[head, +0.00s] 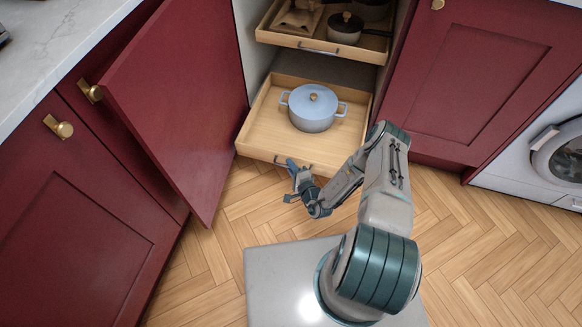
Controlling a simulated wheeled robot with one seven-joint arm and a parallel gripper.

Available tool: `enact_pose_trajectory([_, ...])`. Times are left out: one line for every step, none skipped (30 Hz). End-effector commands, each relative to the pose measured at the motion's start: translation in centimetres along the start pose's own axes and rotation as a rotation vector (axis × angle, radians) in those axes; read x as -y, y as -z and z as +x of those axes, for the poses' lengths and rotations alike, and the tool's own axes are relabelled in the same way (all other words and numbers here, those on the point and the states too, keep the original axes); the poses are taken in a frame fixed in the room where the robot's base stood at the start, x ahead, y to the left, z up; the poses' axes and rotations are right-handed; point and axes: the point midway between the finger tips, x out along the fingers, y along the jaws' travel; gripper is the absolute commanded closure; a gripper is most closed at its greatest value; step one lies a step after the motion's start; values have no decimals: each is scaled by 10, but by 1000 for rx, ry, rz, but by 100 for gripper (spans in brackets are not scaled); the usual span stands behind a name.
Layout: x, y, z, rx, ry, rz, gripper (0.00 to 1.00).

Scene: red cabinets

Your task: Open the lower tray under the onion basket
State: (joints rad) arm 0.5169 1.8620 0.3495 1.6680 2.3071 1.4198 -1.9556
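The lower tray (258,131) is a light wooden pull-out with a blue lidded pot (313,108) standing in it. It is slid out well past the cabinet front, under the upper tray (266,36). A thin bar handle (280,162) is on its front panel, partly hidden by my gripper. My gripper (292,181) is just in front of this panel, by the handle. Its fingers look spread apart, and I see nothing between them. I cannot tell whether a finger touches the handle. No onion basket is in view.
The upper tray holds a dark-lidded pot (346,28) and other cookware. An open red door (190,95) stands at the left of the trays. A closed red cabinet (478,75) and a white washing machine (543,155) are at right. Wooden floor (465,250) is free at lower right.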

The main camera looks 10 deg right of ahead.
Motion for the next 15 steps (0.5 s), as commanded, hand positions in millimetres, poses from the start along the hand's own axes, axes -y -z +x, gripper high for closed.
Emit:
enact_pose_trajectory([0, 0, 0, -1, 0, 0, 82])
enact_pose_trajectory([0, 1, 0, -1, 0, 0, 82])
enact_pose_trajectory([0, 1, 0, -1, 0, 0, 82])
enact_pose_trajectory([0, 1, -1, -1, 0, 0, 82])
enact_pose_trajectory([0, 1, -2, -1, 0, 0, 82])
enact_pose_trajectory([1, 0, -4, -1, 0, 0, 82])
enact_pose_trajectory([1, 0, -7, -1, -1, 0, 82])
enact_pose_trajectory([1, 0, -10, 0, -2, 0, 82])
enact_pose_trajectory([1, 0, -16, 0, -3, 1, 82])
enact_pose_trajectory([2, 0, -21, -1, -3, 1, 82])
enact_pose_trajectory([2, 0, -27, -2, -3, 1, 82])
enact_pose_trajectory([2, 0, -35, -1, -4, 3, 82])
enact_pose_trajectory([2, -1, -42, -1, -4, 3, 82])
enact_pose_trajectory([2, -1, -50, 0, -4, 2, 82])
enact_pose_trajectory([2, -1, -59, -1, -4, 3, 82])
